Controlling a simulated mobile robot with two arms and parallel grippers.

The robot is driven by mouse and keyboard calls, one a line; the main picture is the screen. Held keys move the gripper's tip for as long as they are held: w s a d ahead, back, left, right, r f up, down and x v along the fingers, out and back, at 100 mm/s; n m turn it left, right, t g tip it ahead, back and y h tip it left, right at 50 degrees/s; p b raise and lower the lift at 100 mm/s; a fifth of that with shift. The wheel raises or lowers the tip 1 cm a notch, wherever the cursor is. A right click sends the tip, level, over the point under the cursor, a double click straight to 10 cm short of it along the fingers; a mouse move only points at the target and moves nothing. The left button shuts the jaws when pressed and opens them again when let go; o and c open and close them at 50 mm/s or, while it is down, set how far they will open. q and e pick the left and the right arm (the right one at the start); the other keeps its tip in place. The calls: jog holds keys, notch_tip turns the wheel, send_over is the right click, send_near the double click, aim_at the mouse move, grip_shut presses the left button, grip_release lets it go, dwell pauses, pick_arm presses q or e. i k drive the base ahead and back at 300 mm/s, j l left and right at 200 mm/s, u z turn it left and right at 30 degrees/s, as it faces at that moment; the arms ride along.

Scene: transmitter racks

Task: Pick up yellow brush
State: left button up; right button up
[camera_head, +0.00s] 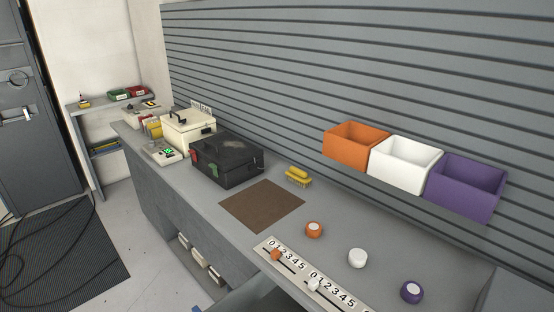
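A yellow brush (298,175) lies on the grey counter (340,212), close to the slatted back wall. Its bristles point down toward the counter, and nothing covers it. It is just right of a black box and behind a brown mat. Neither of my grippers shows in the head view.
A black box (228,158) and a cream box (187,128) stand left of the brush. A brown mat (262,205) lies in front. Orange (314,230), white (357,258) and purple (411,292) knobs stand to the right. Orange (345,152), white (395,168) and purple (460,193) bins hang above.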

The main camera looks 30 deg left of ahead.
aim_at(299, 177)
jog(key=i+j, duration=0.1)
jog(key=j, duration=0.35)
jog(key=i+j, duration=0.1)
jog(key=j, duration=0.35)
jog(key=i+j, duration=0.1)
jog(key=j, duration=0.3)
jog(key=i+j, duration=0.1)
jog(key=j, duration=0.35)
jog(key=i+j, duration=0.1)
jog(key=j, duration=0.35)
jog(key=i+j, duration=0.1)
jog(key=j, duration=0.35)
jog(key=i+j, duration=0.1)
jog(key=j, duration=0.35)
